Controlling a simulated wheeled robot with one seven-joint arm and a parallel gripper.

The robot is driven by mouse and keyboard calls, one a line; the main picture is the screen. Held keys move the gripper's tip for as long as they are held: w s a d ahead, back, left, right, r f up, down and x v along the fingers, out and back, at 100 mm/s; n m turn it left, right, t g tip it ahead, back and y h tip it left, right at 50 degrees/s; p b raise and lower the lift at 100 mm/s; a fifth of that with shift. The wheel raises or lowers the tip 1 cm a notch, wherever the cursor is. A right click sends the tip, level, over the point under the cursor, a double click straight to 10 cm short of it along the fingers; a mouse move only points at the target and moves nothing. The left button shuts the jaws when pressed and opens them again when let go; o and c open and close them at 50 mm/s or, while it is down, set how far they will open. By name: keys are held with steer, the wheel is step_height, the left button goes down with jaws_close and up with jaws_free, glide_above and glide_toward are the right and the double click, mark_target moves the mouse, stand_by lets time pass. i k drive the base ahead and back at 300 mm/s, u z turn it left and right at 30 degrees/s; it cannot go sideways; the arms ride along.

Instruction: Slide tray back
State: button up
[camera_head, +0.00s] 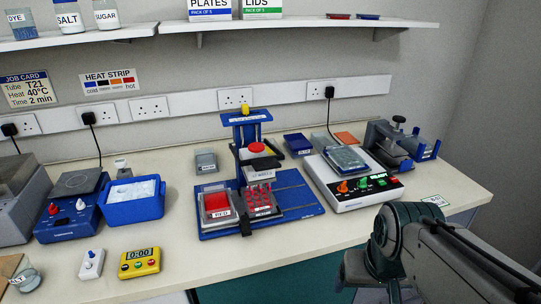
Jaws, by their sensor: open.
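A blue press-like stand (254,118) with a yellow knob on top and a red button rises at the middle of the bench. Its blue base (290,222) carries rails. On the base, in front of the column, sit a grey tray with a red inside (216,203) at left and a rack with several red wells (261,200) at right. I cannot tell which part slides as the tray. My gripper (369,292) is at the lower right, in front of the bench edge and apart from the stand. It is open and empty; its fingertips are near the frame's bottom edge.
A white device with lit knobs (356,194) stands right of the stand, and a dark clamp device (388,145) behind it. A blue ice box (134,210) and a yellow timer (139,262) stand left. The bench front before the stand is clear.

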mark_target(242, 220)
steer(key=z, duration=1.9)
steer(key=k, duration=0.9)
steer(key=u, duration=1.45)
